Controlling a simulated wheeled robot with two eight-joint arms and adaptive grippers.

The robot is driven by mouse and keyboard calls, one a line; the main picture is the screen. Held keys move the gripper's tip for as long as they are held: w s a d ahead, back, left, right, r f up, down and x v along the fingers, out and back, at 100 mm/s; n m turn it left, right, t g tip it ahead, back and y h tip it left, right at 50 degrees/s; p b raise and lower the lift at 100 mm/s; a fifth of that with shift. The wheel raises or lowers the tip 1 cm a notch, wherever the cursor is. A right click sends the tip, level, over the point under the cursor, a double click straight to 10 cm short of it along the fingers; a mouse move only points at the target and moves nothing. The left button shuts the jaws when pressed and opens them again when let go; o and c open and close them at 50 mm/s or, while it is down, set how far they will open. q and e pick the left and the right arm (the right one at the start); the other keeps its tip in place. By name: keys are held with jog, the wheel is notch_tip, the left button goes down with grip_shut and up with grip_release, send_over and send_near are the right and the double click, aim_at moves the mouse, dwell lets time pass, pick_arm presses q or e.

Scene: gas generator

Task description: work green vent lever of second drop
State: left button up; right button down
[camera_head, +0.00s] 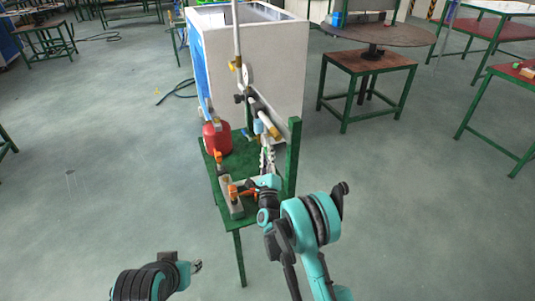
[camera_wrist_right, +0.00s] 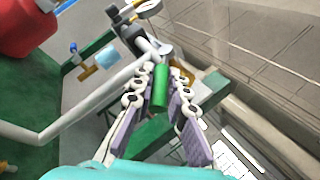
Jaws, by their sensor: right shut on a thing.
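The green vent lever (camera_wrist_right: 160,88) shows in the right wrist view as a short green bar beside the metal pipe fittings. My right gripper (camera_wrist_right: 161,82) has one finger on each side of it and is shut on it. In the head view my right gripper (camera_head: 267,157) reaches up to the lower end of the pipework above the green stand; the lever is hard to make out there. My left gripper (camera_head: 196,266) is low at the front left, away from the stand; its jaw opening is too small to judge.
A red vessel (camera_head: 217,138) stands on the green stand (camera_head: 239,160), with orange-handled fittings (camera_head: 233,192) near its front. A pressure gauge (camera_head: 247,76) is on the pipe above. A large white cabinet (camera_head: 270,60) stands behind.

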jog(key=c, duration=1.5)
grip_release()
notch_tip(320, 180, up, 10)
jog(key=shift+f, duration=0.1)
